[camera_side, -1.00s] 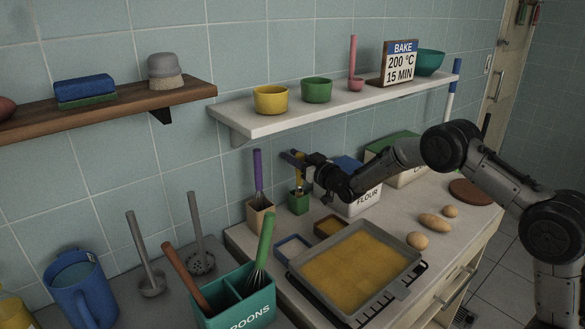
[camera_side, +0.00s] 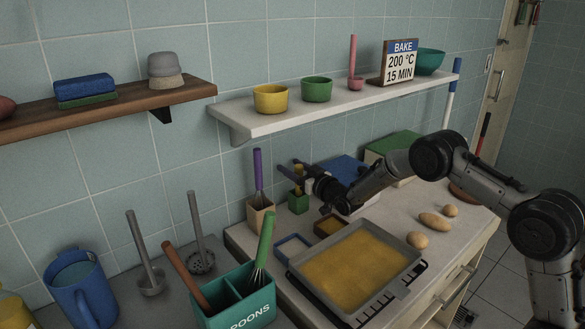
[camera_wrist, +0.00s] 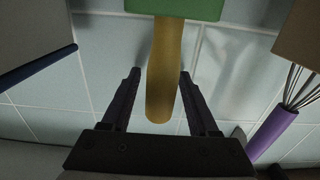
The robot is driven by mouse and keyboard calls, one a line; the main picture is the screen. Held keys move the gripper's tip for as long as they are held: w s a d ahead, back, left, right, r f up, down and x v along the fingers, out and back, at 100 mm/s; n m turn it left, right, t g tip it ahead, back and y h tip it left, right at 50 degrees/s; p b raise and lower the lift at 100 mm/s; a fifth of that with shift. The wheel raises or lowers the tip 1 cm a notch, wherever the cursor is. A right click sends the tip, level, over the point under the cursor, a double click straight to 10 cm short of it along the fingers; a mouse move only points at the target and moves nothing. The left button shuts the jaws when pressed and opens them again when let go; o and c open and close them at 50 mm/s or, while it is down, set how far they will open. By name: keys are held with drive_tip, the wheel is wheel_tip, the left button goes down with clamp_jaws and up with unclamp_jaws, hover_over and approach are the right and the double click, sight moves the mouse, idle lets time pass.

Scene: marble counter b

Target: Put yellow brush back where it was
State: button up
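The yellow brush stands upright in a small green holder (camera_side: 299,203) on the counter, its bristle end hidden inside. Its yellow handle (camera_wrist: 163,70) shows in the wrist view, with the green holder (camera_wrist: 172,8) at the top edge of that picture. My gripper (camera_side: 291,168) is at the handle's upper part. In the wrist view my gripper (camera_wrist: 160,76) has its two fingers spread, one on each side of the handle, with a clear gap on the left and a narrower one on the right.
A purple whisk (camera_side: 258,177) in a tan holder (camera_side: 260,216) stands just left of the green holder. The flour box with a blue lid (camera_side: 345,166) is behind my gripper. A baking tray (camera_side: 357,268) lies in front. The white shelf (camera_side: 240,118) is above.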

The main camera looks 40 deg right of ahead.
sight(302, 171)
drive_tip(key=s, duration=0.5)
drive_tip(key=shift+s+r, duration=0.2)
drive_tip(key=shift+r, duration=0.05)
wheel_tip(302, 171, up, 7)
drive_tip(key=shift+w, duration=0.2)
drive_tip(key=s+a+r+g, duration=0.1)
drive_tip(key=s+r+g, duration=0.2)
drive_tip(key=s+r, duration=0.4)
drive_tip(key=s+a+g, duration=0.3)
drive_tip(key=s+g, duration=0.2)
drive_tip(key=s, duration=1.7)
drive_tip(key=s+f+g, duration=0.2)
drive_tip(key=s, duration=0.7)
drive_tip(key=s+a+f+g, duration=0.1)
drive_tip(key=s+f+g, duration=0.1)
drive_tip(key=s, duration=0.7)
drive_tip(key=shift+s+a+f, duration=0.25)
drive_tip(key=shift+s+f, duration=0.05)
drive_tip(key=shift+f, duration=0.15)
